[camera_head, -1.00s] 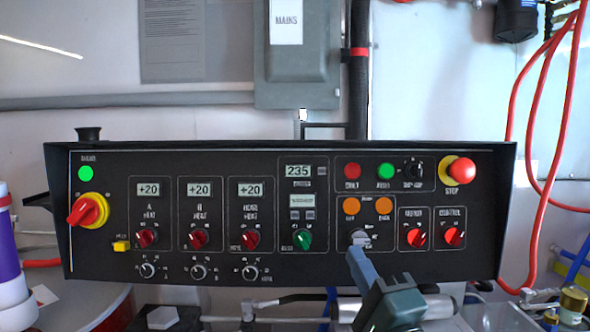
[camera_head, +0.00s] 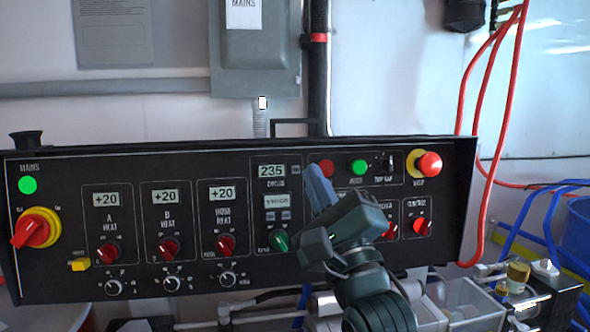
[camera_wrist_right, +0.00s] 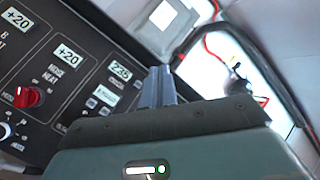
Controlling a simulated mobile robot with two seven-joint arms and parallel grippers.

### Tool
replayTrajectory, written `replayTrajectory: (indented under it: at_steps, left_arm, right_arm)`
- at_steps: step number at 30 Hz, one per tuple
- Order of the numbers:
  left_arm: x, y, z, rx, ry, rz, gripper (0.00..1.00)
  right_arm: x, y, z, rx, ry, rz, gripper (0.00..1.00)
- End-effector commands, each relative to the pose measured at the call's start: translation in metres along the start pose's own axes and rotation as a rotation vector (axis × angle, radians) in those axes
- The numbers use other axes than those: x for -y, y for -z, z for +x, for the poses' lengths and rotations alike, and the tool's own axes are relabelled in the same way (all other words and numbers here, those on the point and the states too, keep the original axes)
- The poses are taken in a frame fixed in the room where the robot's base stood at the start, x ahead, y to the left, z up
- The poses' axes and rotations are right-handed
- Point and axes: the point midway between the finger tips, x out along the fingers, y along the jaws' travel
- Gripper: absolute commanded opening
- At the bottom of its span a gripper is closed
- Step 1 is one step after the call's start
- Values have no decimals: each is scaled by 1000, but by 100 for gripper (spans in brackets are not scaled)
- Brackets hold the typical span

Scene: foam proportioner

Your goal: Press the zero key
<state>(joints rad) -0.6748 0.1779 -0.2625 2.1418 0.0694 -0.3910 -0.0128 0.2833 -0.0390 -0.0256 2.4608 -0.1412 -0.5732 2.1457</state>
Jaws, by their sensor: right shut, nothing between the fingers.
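The black control panel (camera_head: 140,285) carries a cycles display (camera_head: 271,171) reading 235. A small grey key (camera_head: 296,170) sits just right of that display; two more small keys (camera_head: 278,216) lie under the lower display (camera_head: 277,201). Their labels are too small to read, so I cannot tell which is the zero key. My right gripper (camera_head: 314,170) is shut and empty, its fingertips just right of the small grey key in the head view. In the right wrist view the fingers (camera_wrist_right: 158,80) point past the 235 display (camera_wrist_right: 121,71); contact cannot be told. My left gripper is out of view.
The red stop button (camera_head: 428,164), red button (camera_head: 326,167) and green button (camera_head: 358,167) are on the panel's right. Red and green knobs line the lower panel, with the green knob (camera_head: 279,241) left of my wrist. Red hoses (camera_head: 516,70) hang at right.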

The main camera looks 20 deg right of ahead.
Motion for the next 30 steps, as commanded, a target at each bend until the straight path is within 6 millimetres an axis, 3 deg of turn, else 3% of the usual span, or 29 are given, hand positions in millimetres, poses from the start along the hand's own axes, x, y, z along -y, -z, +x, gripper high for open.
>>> replayTrajectory:
  at_steps: [18,30]
  left_arm:
    - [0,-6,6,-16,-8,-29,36]
    - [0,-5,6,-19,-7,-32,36]
  right_arm:
    - [-37,38,51,-1,-1,-2,0]
    - [-44,44,60,0,1,-2,0]
